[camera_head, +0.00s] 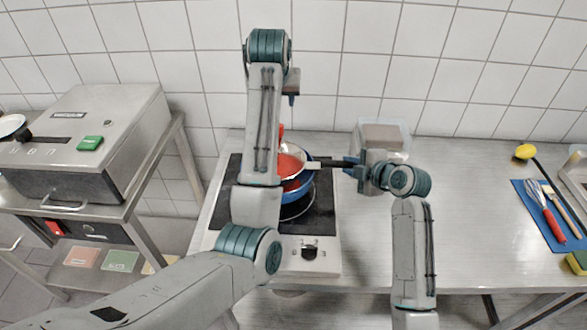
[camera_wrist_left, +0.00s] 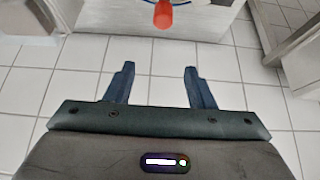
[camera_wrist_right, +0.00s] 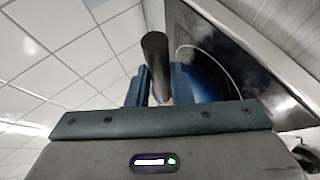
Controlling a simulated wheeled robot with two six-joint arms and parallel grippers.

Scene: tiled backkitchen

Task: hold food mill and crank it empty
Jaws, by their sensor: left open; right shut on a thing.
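The food mill (camera_head: 292,161), a pale bowl with red contents, sits over a blue pot (camera_head: 300,190) on the hob. Its black handle (camera_head: 325,163) points right. My right gripper (camera_head: 352,166) is shut on this handle; the dark handle (camera_wrist_right: 155,60) stands between the fingers in the right wrist view. My left gripper (camera_head: 291,98) is above and behind the mill, fingers down, open and empty. A red crank knob (camera_head: 281,131) shows just below it; in the left wrist view the knob (camera_wrist_left: 163,14) lies beyond the open fingers (camera_wrist_left: 158,85). My left arm hides part of the mill and pot.
The black hob (camera_head: 230,190) sits on a steel counter (camera_head: 470,200). A clear container (camera_head: 383,136) stands behind my right gripper. A blue mat (camera_head: 550,215) with utensils lies far right. A steel machine (camera_head: 90,140) on a stand is left, across a gap.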

